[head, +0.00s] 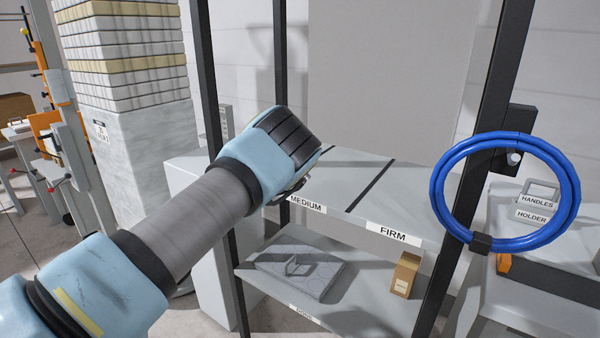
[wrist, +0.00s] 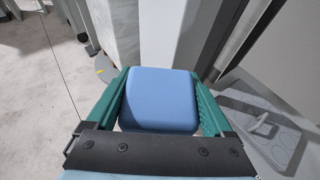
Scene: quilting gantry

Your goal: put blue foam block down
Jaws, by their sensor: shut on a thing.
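The blue foam block (wrist: 160,98) shows in the wrist view, a rounded light-blue square. My gripper (wrist: 160,100) has its two green fingers on either side of it and is shut on it. In the head view my arm reaches up and to the right, and its wrist hides the gripper and the block. The wrist is in front of the left part of a grey shelf (head: 405,208) with labels MEDIUM (head: 308,205) and FIRM (head: 393,233). Black strips divide the shelf top. I cannot tell whether the block is above the shelf or short of it.
Dark posts (head: 478,150) frame the shelf. A blue hose coil (head: 572,190) hangs on the right post. A lower shelf (head: 350,314) holds a grey patterned pad (head: 325,280) and a small brown box (head: 405,274). A tall stack of white and yellow layers (head: 125,50) stands at left.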

